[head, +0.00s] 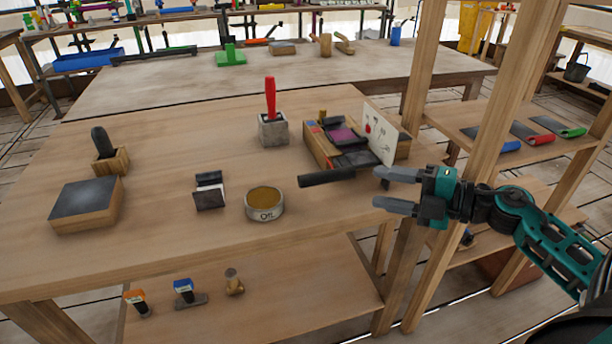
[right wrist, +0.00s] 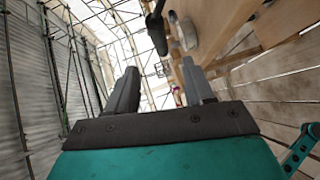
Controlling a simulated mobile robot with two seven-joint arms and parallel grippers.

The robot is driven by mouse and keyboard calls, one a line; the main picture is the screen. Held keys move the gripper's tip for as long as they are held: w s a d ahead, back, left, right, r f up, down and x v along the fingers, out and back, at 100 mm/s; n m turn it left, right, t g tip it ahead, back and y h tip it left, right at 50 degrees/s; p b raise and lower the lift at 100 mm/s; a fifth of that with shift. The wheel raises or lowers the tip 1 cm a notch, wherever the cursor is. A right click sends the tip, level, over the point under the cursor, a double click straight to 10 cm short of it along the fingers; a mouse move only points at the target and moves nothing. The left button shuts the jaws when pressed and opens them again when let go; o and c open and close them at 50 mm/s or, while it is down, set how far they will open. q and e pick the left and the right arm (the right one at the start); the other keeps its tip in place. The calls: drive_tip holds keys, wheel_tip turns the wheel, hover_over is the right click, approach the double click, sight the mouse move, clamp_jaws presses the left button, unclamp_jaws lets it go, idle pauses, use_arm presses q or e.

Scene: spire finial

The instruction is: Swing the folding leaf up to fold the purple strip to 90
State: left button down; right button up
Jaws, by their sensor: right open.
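The folding jig (head: 318,149) is a wooden block with dark metal parts on the right half of the bench. The purple strip (head: 341,134) lies on it, partly covered by dark parts. A dark plate, apparently the folding leaf (head: 357,160), lies low along the near side. A black handle (head: 326,178) sticks out at its front left. My right gripper (head: 378,190) is open and empty, right of the handle and apart from it, its fingers pointing left. The right wrist view shows the open fingers (right wrist: 160,68) with nothing between them. My left gripper is out of view.
A white board with markings (head: 382,133) stands upright at the jig's right side. A round tin (head: 264,204), a red-handled tool in a grey block (head: 273,128) and a dark-topped block (head: 86,204) stand left. A wooden post (head: 487,130) rises close behind my right gripper.

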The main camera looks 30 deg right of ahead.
sight(333, 179)
drive_tip(key=x, duration=1.2)
drive_tip(key=shift+w+a, duration=0.15)
drive_tip(key=shift+a, duration=0.05)
drive_tip(key=shift+c, duration=0.4)
clamp_jaws()
